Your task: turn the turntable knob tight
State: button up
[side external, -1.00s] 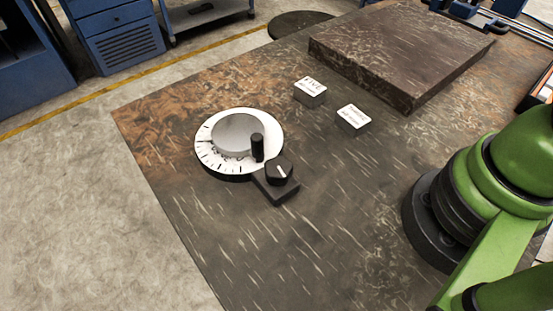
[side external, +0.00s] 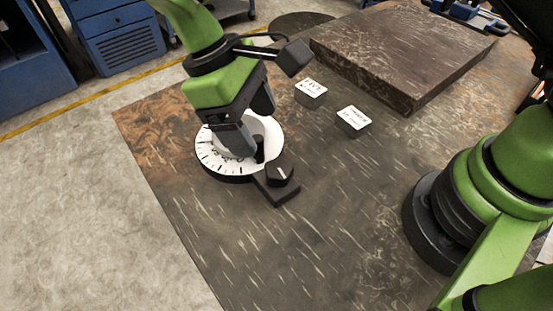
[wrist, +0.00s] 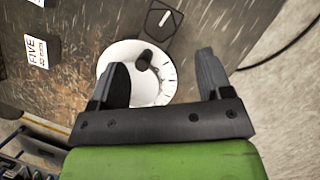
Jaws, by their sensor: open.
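The turntable (side external: 212,168) is a white dial with dark marks and a raised pale disc, flat on the dark bench. A black upright post (side external: 259,150) stands on its near right part; the post also shows in the wrist view (wrist: 143,60). A black knob with a white line (side external: 281,174) sits on a dark bracket at the dial's near right edge, and shows at the top of the wrist view (wrist: 165,19). My gripper (side external: 254,132) is open above the turntable, fingers pointing down. In the wrist view its fingers (wrist: 162,70) are on either side of the disc, clear of the knob.
Two small white-topped blocks with lettering (side external: 311,93) (side external: 353,121) lie right of the turntable. A thick dark slab (side external: 400,50) lies behind them. The bench in front of the knob is bare (side external: 280,240).

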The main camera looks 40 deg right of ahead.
aim_at(278, 168)
jog(key=x, duration=0.9)
jog(key=shift+c, duration=0.2)
jog(key=c, duration=0.9)
